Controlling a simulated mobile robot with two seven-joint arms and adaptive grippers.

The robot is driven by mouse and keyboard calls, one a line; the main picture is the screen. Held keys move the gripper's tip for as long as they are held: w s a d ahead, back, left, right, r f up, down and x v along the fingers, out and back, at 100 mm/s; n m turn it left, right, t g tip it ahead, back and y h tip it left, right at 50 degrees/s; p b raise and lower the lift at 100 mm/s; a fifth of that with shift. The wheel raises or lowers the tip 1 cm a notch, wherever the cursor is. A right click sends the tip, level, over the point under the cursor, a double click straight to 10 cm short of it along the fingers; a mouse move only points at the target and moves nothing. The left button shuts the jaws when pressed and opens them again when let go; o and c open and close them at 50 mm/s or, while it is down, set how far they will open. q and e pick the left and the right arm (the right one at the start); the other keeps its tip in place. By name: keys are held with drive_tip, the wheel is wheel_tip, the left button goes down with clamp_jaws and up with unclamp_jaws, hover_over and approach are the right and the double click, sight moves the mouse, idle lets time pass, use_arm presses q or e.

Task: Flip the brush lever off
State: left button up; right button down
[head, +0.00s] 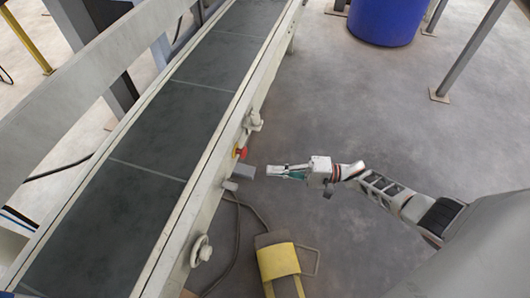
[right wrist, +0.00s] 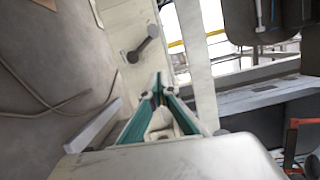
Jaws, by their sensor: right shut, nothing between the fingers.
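My right gripper (head: 272,171) reaches in from the right beside the conveyor's side rail, shut and empty. In the right wrist view its green-sided fingers (right wrist: 158,82) meet at the tips. Past the tips, a dark grey lever (right wrist: 143,45) with a round end sticks out from a pale panel, apart from the fingers. In the head view, small fittings sit on the rail near the gripper: a pale knob (head: 254,122), a red button (head: 240,152) and a short grey stub (head: 231,185). I cannot tell which of them is the brush lever. My left gripper is out of view.
The dark conveyor belt (head: 135,150) runs diagonally at the left. A handwheel (head: 201,251) sits lower on its rail. A yellow-topped object (head: 278,261) and a cable (head: 238,235) are on the floor below my gripper. A blue barrel (head: 384,20) stands far back; the floor between is clear.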

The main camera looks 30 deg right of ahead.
sight(233, 186)
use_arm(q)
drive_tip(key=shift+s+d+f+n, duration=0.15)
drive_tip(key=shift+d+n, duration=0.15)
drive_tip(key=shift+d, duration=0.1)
use_arm(e)
drive_tip(key=w+a, duration=0.1)
drive_tip(key=a, duration=0.9)
drive_tip(key=shift+w+r, duration=0.2)
drive_tip(key=shift+w, duration=0.1)
